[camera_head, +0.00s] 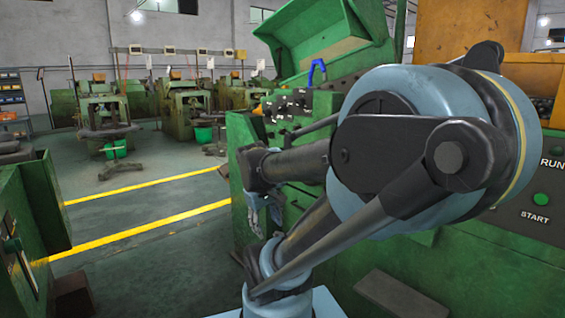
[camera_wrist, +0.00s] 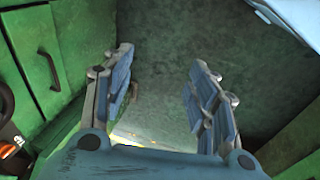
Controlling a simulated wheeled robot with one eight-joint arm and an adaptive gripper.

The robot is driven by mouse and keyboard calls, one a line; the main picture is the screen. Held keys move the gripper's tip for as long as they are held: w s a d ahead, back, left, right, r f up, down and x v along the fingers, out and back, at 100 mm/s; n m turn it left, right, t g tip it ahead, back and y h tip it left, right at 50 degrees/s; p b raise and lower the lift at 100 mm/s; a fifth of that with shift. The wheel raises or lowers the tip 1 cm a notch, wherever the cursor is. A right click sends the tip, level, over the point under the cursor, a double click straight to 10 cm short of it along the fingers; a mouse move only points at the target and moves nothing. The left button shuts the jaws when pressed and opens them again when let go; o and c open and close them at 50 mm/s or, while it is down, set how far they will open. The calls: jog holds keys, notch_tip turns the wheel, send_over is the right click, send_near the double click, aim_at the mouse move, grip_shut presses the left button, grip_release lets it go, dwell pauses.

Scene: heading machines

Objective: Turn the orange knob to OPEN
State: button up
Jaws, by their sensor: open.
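My gripper (camera_wrist: 160,75) is open in the wrist view, with its two blue-grey fingers apart and nothing between them. In the head view my gripper (camera_head: 263,212) hangs low in front of the green machine, small and partly hidden by my arm. A small orange part (camera_wrist: 8,149) with dark pieces around it is cut off at the left edge of the wrist view, to the left of the fingers. I cannot tell whether it is the orange knob. No knob or OPEN marking is readable in the head view, where my arm covers much of the machine.
The green machine (camera_head: 245,140) stands close to my arm. Its panel at right has a green START button (camera_head: 541,199). A green cabinet (camera_head: 35,210) is at the left. Open floor (camera_head: 140,245) with yellow lines lies between them. Green cabinet doors (camera_wrist: 45,60) fill the wrist view's left.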

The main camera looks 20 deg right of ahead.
jog(key=w+d+r+n+h, duration=0.2)
jog(key=w+d+n+h, duration=0.1)
jog(key=w, duration=0.5)
jog(key=w+d+r+n+h, duration=0.2)
jog(key=w+d+r+n, duration=0.15)
jog(key=w, duration=0.45)
jog(key=w+d+r+n+h, duration=0.2)
jog(key=w+n+h, duration=0.15)
jog(key=w, duration=0.35)
jog(key=w+a+f+n+t+h, duration=0.1)
jog(key=w+n+h, duration=0.3)
jog(key=w, duration=0.6)
jog(key=w+a+f+n+t+h, duration=0.1)
jog(key=w+f+n+t+h, duration=0.15)
jog(key=w+n, duration=0.55)
jog(key=w+d+m, duration=0.1)
jog(key=w+d, duration=0.2)
jog(key=d, duration=0.5)
jog(key=w+d, duration=0.3)
jog(key=d, duration=0.5)
jog(key=shift+w+d+r+m+g, duration=0.25)
jog(key=shift+r+m+g, duration=0.05)
jog(key=shift+m+g, duration=0.1)
jog(key=c, duration=1.1)
